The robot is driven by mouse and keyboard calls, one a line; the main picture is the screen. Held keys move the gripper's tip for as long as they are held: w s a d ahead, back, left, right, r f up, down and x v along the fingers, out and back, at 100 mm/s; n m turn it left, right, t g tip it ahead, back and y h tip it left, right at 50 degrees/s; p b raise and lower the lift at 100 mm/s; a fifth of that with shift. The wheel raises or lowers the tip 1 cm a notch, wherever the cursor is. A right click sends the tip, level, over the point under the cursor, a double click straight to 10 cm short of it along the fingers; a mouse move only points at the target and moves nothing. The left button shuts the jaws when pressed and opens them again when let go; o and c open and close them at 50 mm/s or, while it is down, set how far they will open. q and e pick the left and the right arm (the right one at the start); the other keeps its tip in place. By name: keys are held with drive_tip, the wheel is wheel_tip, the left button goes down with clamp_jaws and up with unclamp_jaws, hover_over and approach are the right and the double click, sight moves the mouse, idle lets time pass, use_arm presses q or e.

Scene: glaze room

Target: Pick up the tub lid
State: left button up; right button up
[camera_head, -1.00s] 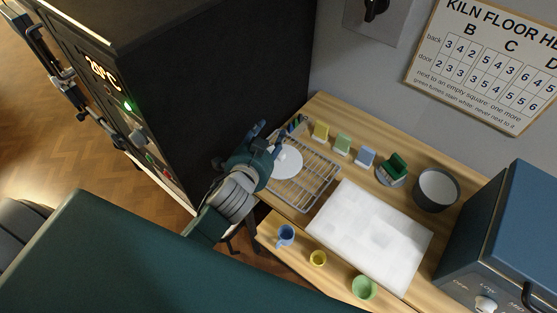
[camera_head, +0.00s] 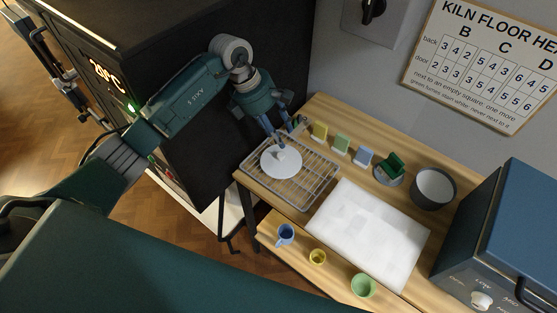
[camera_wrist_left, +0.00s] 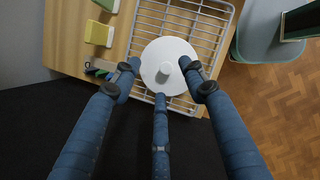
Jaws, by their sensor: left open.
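The tub lid (camera_head: 277,165) is a white round disc with a small raised knob. It lies flat on the wire rack (camera_head: 318,190) at the left end of the wooden table. My left gripper (camera_head: 282,141) is open, its blue fingers pointing down at the lid from its back edge. In the left wrist view, the lid (camera_wrist_left: 157,78) lies ahead of the three spread fingers (camera_wrist_left: 163,78), with its knob between the two upper fingertips. Nothing is held. I cannot tell whether a fingertip touches the lid. My right gripper is not in view.
Yellow, green and blue blocks (camera_head: 341,145) stand behind the rack. A grey bowl (camera_head: 434,188) and a white slab (camera_head: 368,235) are to the right. Small cups (camera_head: 285,235) stand on a lower shelf in front. A dark kiln (camera_head: 200,120) rises close on the left.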

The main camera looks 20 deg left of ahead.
use_arm(q)
drive_tip(key=a, duration=0.2)
drive_tip(key=y+b, duration=0.1)
drive_tip(key=b, duration=0.2)
hover_over(281, 155)
drive_tip(key=a, duration=0.2)
wheel_tip(281, 155, down, 5)
drive_tip(key=shift+s+a+f, duration=0.15)
drive_tip(key=x, duration=0.1)
drive_tip(key=b+x, duration=0.1)
drive_tip(key=x, duration=0.1)
drive_tip(key=b+x, duration=0.1)
drive_tip(key=shift+s+d+f, duration=0.15)
drive_tip(key=shift+s+d, duration=0.15)
drive_tip(key=shift+w+d+f, duration=0.15)
drive_tip(key=shift+d+f, duration=0.05)
drive_tip(key=shift+f, duration=0.25)
drive_tip(key=shift+r, duration=0.1)
drive_tip(key=c, duration=1)
clamp_jaws()
